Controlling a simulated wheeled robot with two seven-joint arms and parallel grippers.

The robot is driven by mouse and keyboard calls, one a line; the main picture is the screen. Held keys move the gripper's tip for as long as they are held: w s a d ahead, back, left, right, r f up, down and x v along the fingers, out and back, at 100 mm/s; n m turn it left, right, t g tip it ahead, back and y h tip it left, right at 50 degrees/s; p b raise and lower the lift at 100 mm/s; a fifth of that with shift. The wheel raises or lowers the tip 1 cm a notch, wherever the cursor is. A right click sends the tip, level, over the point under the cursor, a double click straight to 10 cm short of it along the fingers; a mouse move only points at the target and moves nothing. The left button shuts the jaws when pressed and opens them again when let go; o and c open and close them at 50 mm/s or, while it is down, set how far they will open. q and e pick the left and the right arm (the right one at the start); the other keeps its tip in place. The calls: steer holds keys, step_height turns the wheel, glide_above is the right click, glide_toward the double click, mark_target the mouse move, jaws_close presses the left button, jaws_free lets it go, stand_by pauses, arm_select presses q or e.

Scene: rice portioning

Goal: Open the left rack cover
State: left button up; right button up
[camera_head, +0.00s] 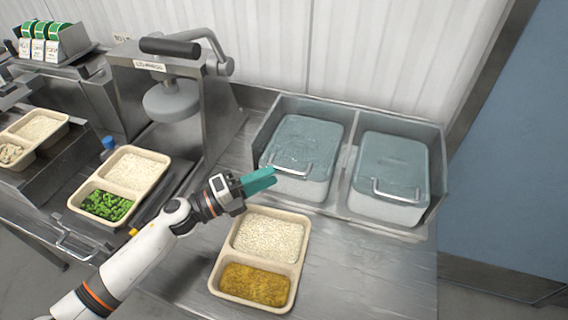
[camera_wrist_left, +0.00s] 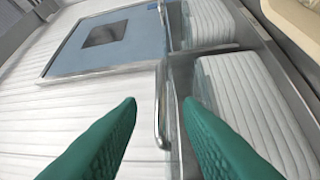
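The left rack cover (camera_head: 308,138) is a bluish translucent lid, lying closed over the left bin of the metal rack (camera_head: 345,185). Its metal bar handle (camera_head: 300,172) faces the front. My left gripper (camera_head: 272,178) is at the left end of this handle, with its green fingers pointing right. In the left wrist view the two fingers (camera_wrist_left: 160,100) are spread apart, and a metal handle bar (camera_wrist_left: 158,118) shows in the gap between them, not clamped. I cannot tell how deep the bar sits between them. My right gripper is not in view.
A matching right cover (camera_head: 393,160) with its own handle is closed beside it. A tray (camera_head: 234,215) with rice and a yellow food stands below my gripper. A metal press (camera_head: 170,75) stands to the left. The counter right of the tray is clear.

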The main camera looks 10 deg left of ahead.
mark_target(284, 168)
arm_select(q)
steer(key=p+x, duration=0.1)
steer(key=x, duration=0.4)
steer(key=shift+f, duration=0.1)
jaws_close()
